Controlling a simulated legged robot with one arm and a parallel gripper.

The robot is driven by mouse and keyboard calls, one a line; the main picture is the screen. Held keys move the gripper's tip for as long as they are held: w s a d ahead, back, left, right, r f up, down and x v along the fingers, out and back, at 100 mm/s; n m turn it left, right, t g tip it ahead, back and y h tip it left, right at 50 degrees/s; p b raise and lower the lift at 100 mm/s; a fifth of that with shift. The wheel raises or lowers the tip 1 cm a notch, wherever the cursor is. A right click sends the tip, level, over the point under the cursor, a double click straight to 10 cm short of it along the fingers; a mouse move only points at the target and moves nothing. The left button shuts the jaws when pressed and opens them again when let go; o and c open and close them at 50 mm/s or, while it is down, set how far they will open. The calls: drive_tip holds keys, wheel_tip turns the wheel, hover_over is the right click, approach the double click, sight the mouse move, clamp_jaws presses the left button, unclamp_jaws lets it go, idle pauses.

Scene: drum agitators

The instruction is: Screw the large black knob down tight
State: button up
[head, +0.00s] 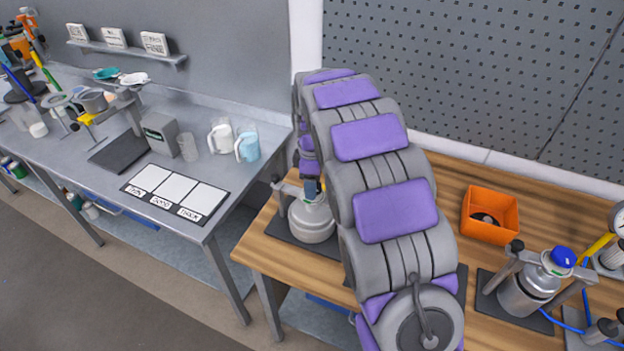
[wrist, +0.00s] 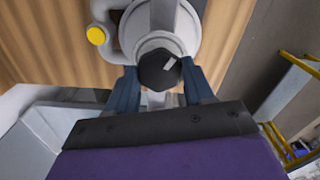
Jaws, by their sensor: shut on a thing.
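The large black knob (wrist: 160,70) shows in the wrist view as a dark faceted cap with a small light mark on it. It sits over the round grey top of a vessel (wrist: 135,25). My gripper (wrist: 160,82) has its two blue fingers on either side of the knob, shut on it. In the head view the grey vessel (head: 312,220) stands on a dark mat on the wooden bench, just left of my arm. A blue finger of my gripper (head: 311,188) shows above the vessel there. My arm hides the knob in the head view.
A second metal vessel with a blue cap (head: 527,290) stands in a clamp frame at the right. An orange bin (head: 490,215) with a dark item inside is on the wooden bench (head: 450,185). A grey bench (head: 85,165) with jugs and a labelled card is at the left.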

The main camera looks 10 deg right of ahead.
drive_tip(key=m+p, duration=0.4)
drive_tip(key=m, duration=0.2)
drive_tip(key=shift+r, duration=0.15)
drive_tip(key=m+p, duration=0.2)
drive_tip(key=m, duration=0.4)
drive_tip(key=shift+w+m, duration=0.1)
drive_tip(key=shift+m, duration=0.2)
drive_tip(key=o, duration=1)
drive_tip(key=shift+o, duration=0.2)
wheel_tip(320, 180, up, 17)
drive_tip(key=p, duration=0.1)
idle(0.4)
